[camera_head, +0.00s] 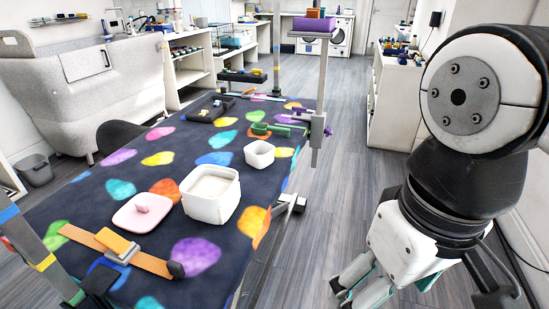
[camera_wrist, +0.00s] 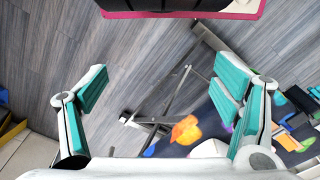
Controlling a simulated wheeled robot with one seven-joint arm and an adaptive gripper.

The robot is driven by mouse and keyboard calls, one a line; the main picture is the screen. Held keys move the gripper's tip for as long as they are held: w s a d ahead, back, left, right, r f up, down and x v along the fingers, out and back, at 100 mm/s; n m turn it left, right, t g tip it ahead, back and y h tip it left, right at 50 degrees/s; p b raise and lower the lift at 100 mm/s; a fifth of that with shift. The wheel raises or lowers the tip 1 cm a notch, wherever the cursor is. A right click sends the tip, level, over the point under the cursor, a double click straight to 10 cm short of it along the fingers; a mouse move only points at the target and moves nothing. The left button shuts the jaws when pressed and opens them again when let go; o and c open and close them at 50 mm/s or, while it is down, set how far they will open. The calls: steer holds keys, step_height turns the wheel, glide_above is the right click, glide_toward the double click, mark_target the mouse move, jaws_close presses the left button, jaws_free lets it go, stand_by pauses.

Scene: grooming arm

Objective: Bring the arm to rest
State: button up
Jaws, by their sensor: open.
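My arm is at the right of the head view, with my gripper (camera_head: 352,284) hanging low beside the grooming table, clear of its right edge. In the wrist view my gripper (camera_wrist: 160,88) has its two teal-padded fingers wide apart. Nothing is between them but the view of the grey floor and the table's metal legs beyond. The grooming table (camera_head: 100,200) has a dark mat with bright coloured patches. The fingertips are partly cut off at the bottom of the head view.
On the table stand a white tub (camera_head: 210,195), a pink lid (camera_head: 142,211), a small white cup (camera_head: 259,154) and an orange strap (camera_head: 150,263). A metal post (camera_head: 320,100) rises at its right edge. A white shelf unit (camera_head: 392,105) stands behind my arm. The floor (camera_head: 335,190) between is clear.

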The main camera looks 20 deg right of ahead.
stand_by(0.6)
step_height(320, 180, up, 24)
steer(key=t+p, duration=0.3)
steer(key=p, duration=1.8)
steer(key=shift+f+t+p, duration=0.2)
steer(key=shift+t+p, duration=0.1)
steer(key=shift+p, duration=0.1)
